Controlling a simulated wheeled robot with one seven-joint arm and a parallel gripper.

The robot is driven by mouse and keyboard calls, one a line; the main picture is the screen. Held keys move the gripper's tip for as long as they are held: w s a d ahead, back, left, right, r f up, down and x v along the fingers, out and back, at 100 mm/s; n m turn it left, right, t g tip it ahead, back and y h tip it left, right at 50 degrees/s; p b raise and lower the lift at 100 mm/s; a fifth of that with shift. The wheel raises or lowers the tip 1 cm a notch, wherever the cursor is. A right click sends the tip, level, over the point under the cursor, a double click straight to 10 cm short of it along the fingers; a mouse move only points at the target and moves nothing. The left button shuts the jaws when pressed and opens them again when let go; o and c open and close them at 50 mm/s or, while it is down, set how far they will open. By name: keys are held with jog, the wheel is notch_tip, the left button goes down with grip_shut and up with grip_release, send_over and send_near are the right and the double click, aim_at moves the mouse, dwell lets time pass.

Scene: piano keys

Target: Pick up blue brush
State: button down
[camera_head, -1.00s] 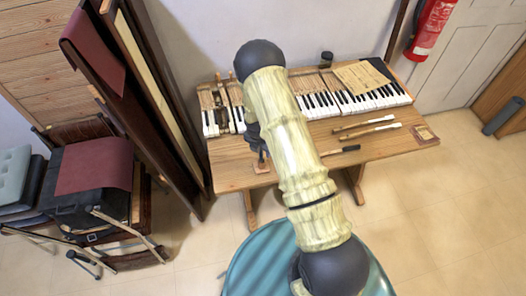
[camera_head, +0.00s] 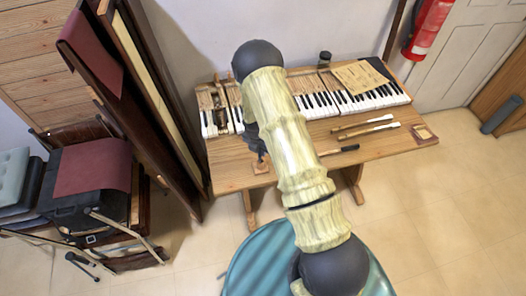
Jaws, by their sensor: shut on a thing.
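My gripper (camera_head: 258,150) is dark and small in the head view, near the left front part of the wooden table (camera_head: 225,178). My pale arm partly covers it. It points down just above a small square wooden piece (camera_head: 261,169) on the table. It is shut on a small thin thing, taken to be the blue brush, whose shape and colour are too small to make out. I cannot tell whether the brush still touches the square piece.
Piano keys (camera_head: 360,101) line the table's back. Light-handled brushes (camera_head: 365,128) and a dark-handled tool (camera_head: 345,149) lie right of my arm. A small framed card (camera_head: 424,133) lies at the right end. Tall wooden panels (camera_head: 165,110) stand close on the left.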

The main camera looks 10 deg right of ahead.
jog(key=shift+r, duration=0.1)
notch_tip(320, 180, up, 9)
jog(key=b, duration=0.3)
jog(key=shift+s+a+r, duration=0.1)
jog(key=shift+r, duration=0.3)
dwell(0.4)
